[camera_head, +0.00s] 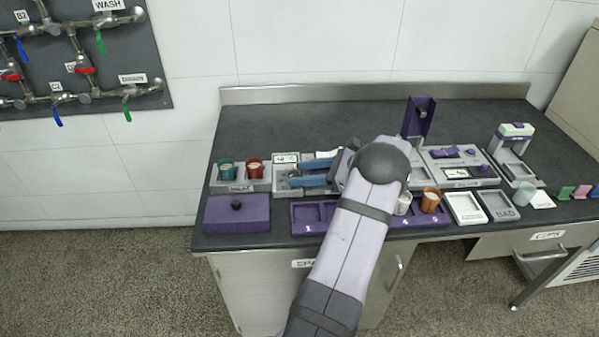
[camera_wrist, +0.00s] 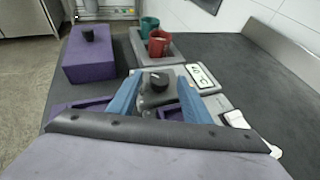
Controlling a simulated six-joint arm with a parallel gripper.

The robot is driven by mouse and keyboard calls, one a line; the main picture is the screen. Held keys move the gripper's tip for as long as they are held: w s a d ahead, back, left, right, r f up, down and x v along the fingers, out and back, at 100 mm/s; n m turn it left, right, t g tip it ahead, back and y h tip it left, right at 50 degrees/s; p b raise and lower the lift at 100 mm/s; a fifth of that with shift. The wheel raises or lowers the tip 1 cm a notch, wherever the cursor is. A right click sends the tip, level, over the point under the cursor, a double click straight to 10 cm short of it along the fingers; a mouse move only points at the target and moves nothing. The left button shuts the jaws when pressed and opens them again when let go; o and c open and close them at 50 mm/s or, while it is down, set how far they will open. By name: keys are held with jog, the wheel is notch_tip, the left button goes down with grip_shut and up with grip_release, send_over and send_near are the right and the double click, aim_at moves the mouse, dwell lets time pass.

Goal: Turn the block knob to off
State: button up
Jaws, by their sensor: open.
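The block knob (camera_wrist: 158,81) is a black dial with a light pointer mark, on top of a grey block (camera_wrist: 151,73) in the wrist view. My gripper (camera_wrist: 160,91) is open, its two blue fingers reaching toward the knob from either side. The knob appears between the fingertips, and I cannot tell whether either finger touches it. In the head view my gripper (camera_head: 298,174) is over the grey block unit (camera_head: 281,189), and the knob is not clearly visible there. A small white display (camera_wrist: 202,76) with dark characters sits beside the block.
A purple box (camera_wrist: 88,62) with a black knob on its lid stands nearby. A teal cup (camera_head: 226,168) and a red cup (camera_head: 255,168) stand in a grey holder (camera_head: 240,187) left of my gripper. The purple numbered tray (camera_head: 305,216) runs along the front.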

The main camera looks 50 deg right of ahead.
jog(key=shift+w+a+f, duration=0.25)
jog(key=shift+w, duration=0.2)
jog(key=c, duration=1.1)
jog(key=shift+o, duration=0.2)
jog(key=shift+d, duration=0.1)
jog(key=shift+w+d+r+n+g+y, duration=0.15)
jog(key=shift+n+g+y, duration=0.25)
jog(key=shift+n+y, duration=0.25)
jog(key=shift+w+d+f+n+g+y, duration=0.1)
jog(key=shift+n+g+y, duration=0.3)
jog(key=shift+n+y, duration=0.25)
jog(key=shift+d+r+n+g+y, duration=0.1)
jog(key=shift+n+g+y, duration=0.2)
jog(key=shift+n+y, duration=0.15)
jog(key=shift+n+g+y+b, duration=0.35)
jog(key=shift+n+g, duration=0.05)
jog(key=shift+n, duration=0.15)
